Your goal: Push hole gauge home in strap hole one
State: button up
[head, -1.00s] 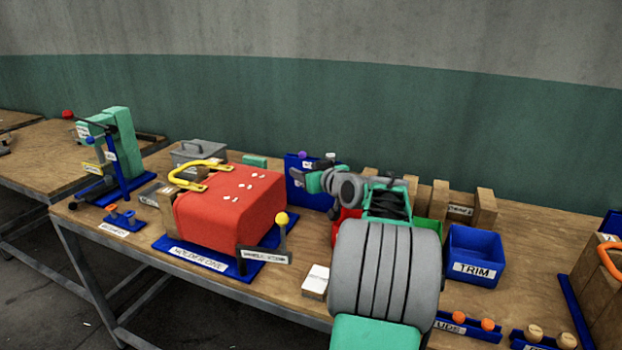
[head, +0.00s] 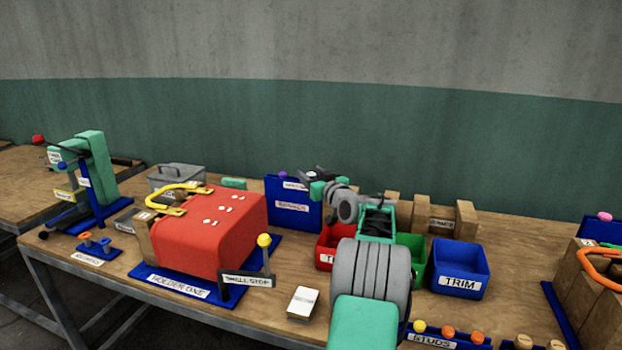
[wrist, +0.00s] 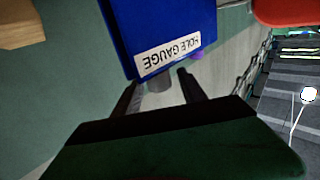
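My gripper (head: 316,178) is at the top of the blue tool stand, near its right edge. In the wrist view the two fingers (wrist: 160,80) are apart, with a short grey cylinder (wrist: 160,84) showing between them and visible gaps beside it. The cylinder is by the stand's HOLE GAUGE label (wrist: 168,56); I cannot tell whether it is the hole gauge itself. Strap hole one is too small to tell.
The blue tool stand (head: 285,213) has a purple knob (head: 283,175). The shell sits on a blue holder base (head: 170,279) with a yellow-knobbed shell stop (head: 264,241) at its front right. Red, green and blue TRIM (head: 461,268) bins stand right of the stand.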

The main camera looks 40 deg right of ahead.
grip_shut()
dwell(0.3)
jog(key=shift+r, duration=0.1)
